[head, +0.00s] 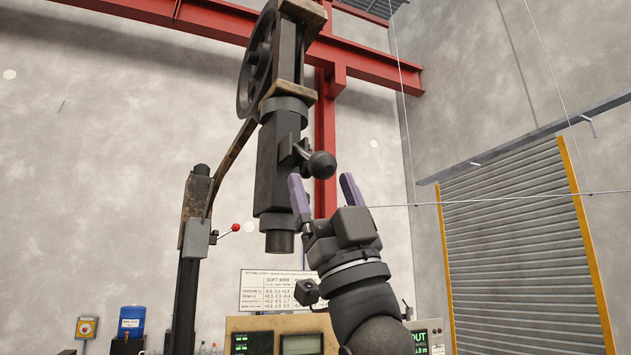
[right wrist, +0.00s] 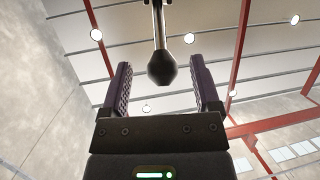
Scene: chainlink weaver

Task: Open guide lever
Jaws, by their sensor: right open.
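The guide lever (head: 321,164) is a short dark arm with a round black ball knob, sticking out to the right from the dark vertical guide column (head: 278,165). My right gripper (head: 322,184) is open, its two purple fingers pointing up just below the knob. In the right wrist view the black knob (right wrist: 161,69) hangs ahead, between the lines of the open fingers (right wrist: 160,88). Nothing is held, and I cannot tell whether the knob is within the fingertips' depth. My left gripper is not in view.
A wheel (head: 257,62) sits at the column's top. A small red-knobbed lever (head: 236,227) stands on a bracket at the left. A thin wire (head: 480,200) runs right from behind my gripper. A control panel (head: 283,338) and a chart (head: 280,290) are below. Open air lies right of the knob.

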